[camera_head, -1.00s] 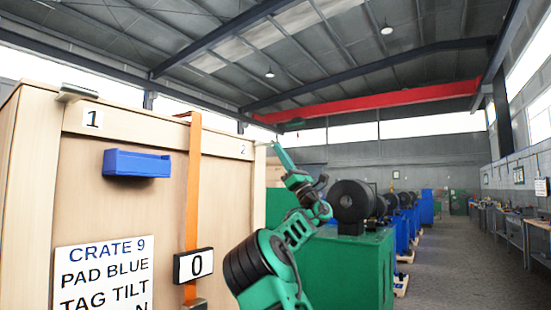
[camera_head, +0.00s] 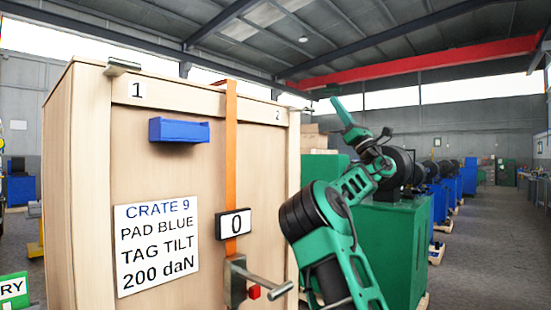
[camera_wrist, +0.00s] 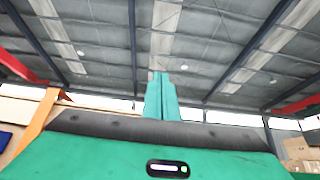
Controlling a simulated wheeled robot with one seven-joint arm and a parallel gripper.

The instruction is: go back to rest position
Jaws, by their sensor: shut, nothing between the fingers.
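My gripper (camera_head: 341,112) is raised at the upper right of the crate in the head view, its fingers pointing up and slightly left. In the wrist view my gripper (camera_wrist: 162,88) points at the ceiling, with its two green fingers together and nothing between them. The arm stands to the right of the wooden crate (camera_head: 88,200) and apart from the gripper no part of it holds anything.
The crate bears a blue holder (camera_head: 179,130), an orange strap (camera_head: 230,150), a white sign (camera_head: 157,247), a black-framed 0 display (camera_head: 235,224) and a metal crimper with a handle (camera_head: 262,284). Green machines (camera_head: 390,245) stand behind my arm. Open floor (camera_head: 490,240) lies at the right.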

